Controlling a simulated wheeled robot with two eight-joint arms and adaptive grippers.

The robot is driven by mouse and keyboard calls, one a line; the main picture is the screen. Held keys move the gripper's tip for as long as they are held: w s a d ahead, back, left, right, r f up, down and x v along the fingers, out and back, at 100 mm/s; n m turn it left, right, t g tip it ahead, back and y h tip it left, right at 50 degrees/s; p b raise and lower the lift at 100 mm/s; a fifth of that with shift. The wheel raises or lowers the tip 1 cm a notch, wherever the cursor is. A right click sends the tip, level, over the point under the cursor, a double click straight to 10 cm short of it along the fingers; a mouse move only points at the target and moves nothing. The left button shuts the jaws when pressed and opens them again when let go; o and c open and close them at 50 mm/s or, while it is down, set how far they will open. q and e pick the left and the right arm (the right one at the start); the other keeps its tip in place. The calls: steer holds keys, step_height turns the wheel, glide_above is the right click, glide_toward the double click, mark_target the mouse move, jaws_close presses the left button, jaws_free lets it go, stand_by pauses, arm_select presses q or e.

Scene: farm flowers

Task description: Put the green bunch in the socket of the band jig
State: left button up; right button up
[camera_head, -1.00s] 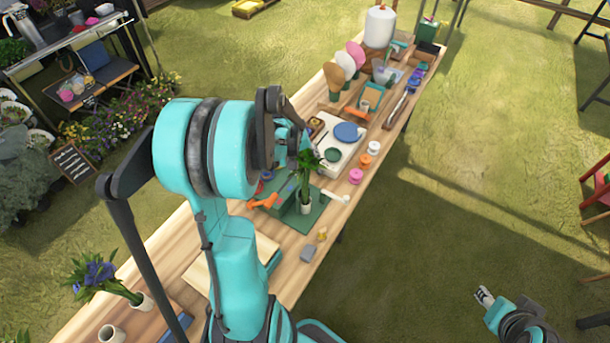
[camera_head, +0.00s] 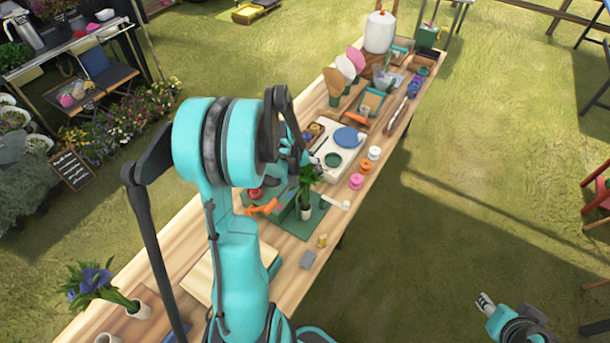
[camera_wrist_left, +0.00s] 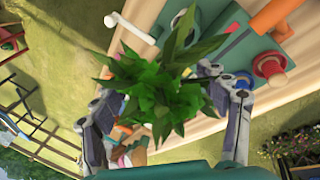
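The green bunch (camera_head: 307,188) stands roughly upright over the green mat, with a pale cup or collar (camera_head: 306,212) at its foot. I cannot tell whether its stems are seated in a socket. In the left wrist view its leaves (camera_wrist_left: 160,85) fill the space between the fingers and hide the stems. My left gripper (camera_head: 300,152) is at the top of the bunch; its fingers look spread on either side of the leaves. A green block with orange and red parts, probably the band jig (camera_head: 284,203), is just left of the bunch. My right gripper (camera_head: 484,301) is far off over the grass.
A second bunch with purple flowers (camera_head: 92,280) leans from a pale cup at the table's near left. Colored spools (camera_head: 356,181), a white board with a blue disc (camera_head: 346,137) and paddles (camera_head: 345,66) stand farther along the table. A small grey block (camera_head: 308,259) lies nearer.

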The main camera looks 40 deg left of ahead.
arm_select(q)
steer(key=shift+r, duration=0.3)
steer(key=d+p+v, duration=0.1)
steer(key=p+v, duration=0.1)
steer(key=v, duration=0.9)
steer(key=s+d+r+m+t, duration=0.1)
steer(key=s+d+r+m, duration=0.1)
steer(key=d, duration=0.5)
steer(key=s+d+r+m+t, duration=0.1)
steer(key=s+d+r+m, duration=0.1)
steer(key=d+m, duration=0.3)
steer(key=s+d+r+m+t, duration=0.1)
steer(key=s+d+r+m, duration=0.1)
steer(key=d, duration=0.8)
steer(key=shift+s+r+m+y, duration=0.15)
steer(key=shift+s+m+y, duration=0.25)
steer(key=shift+s+m, duration=0.55)
steer(key=shift+s+n, duration=0.25)
